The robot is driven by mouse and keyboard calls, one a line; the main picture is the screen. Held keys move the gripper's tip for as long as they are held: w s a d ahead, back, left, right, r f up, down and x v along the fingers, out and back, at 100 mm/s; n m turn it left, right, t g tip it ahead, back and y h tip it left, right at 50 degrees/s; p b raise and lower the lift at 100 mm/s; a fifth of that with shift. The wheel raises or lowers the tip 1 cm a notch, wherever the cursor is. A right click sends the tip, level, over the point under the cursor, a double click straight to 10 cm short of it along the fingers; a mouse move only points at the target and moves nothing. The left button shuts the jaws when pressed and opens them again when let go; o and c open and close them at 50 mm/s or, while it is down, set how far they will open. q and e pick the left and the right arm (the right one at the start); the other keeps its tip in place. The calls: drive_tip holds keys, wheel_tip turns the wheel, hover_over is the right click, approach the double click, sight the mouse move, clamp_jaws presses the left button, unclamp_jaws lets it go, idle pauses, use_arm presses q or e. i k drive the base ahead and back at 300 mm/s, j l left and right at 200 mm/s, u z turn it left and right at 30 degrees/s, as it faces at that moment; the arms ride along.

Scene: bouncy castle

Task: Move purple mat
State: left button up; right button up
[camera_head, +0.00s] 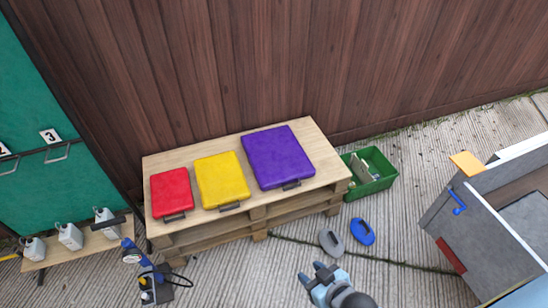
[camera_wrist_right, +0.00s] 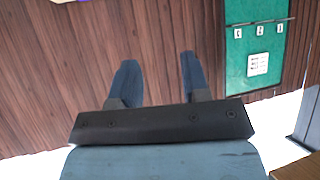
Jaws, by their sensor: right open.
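The purple mat (camera_head: 277,157) lies flat on the right part of a wooden pallet table (camera_head: 240,226), with a dark handle on its front edge. A yellow mat (camera_head: 222,180) and a red mat (camera_head: 172,192) lie to its left, apart from it. My right gripper (camera_head: 320,271) is open and empty, in front of the pallet, well short of the purple mat. In the right wrist view its two fingers (camera_wrist_right: 157,60) are spread with nothing between them. A sliver of purple with a dark piece shows at that view's top left edge. My left gripper is not in view.
A green crate (camera_head: 372,187) stands right of the pallet. Grey (camera_head: 330,242) and blue (camera_head: 362,232) shoes lie on the floor before it. A grey box-like structure (camera_head: 485,245) is at right. A blue device with a cable (camera_head: 150,280) stands front left. A wooden wall (camera_head: 300,60) is behind.

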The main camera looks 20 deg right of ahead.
sight(276, 159)
drive_tip(key=i+l+u, duration=0.5)
drive_tip(key=i, duration=0.3)
drive_tip(key=i+l+u, duration=0.45)
drive_tip(key=i+l, duration=0.25)
drive_tip(key=l, duration=0.1)
